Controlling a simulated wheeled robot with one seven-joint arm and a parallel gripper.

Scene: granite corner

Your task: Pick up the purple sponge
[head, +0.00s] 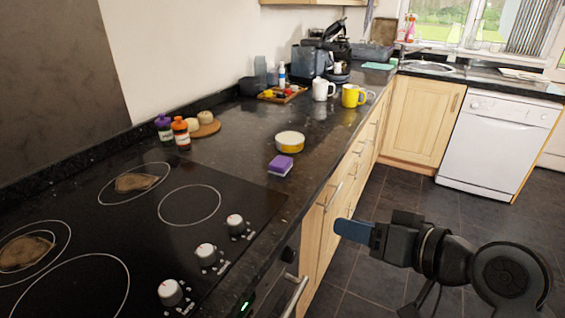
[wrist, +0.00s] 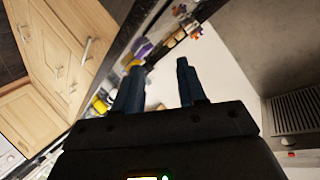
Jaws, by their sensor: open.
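The purple sponge (head: 280,165) lies on the black granite counter, near its front edge and just beyond the hob, in the head view. In the wrist view a small purple patch that looks like the sponge (wrist: 143,50) shows beyond the left finger. My gripper (head: 340,225) is in front of the counter, to the right of the sponge and apart from it, with its fingers pointing left. In the wrist view my gripper (wrist: 160,75) has its two blue fingers spread with nothing between them.
A round yellow-and-white container (head: 290,142) stands right behind the sponge. Spice jars (head: 181,134), a yellow mug (head: 352,96) and a white mug (head: 321,90) stand farther off. The hob (head: 130,230) with knobs is at the near left. Counter left of the sponge is bare.

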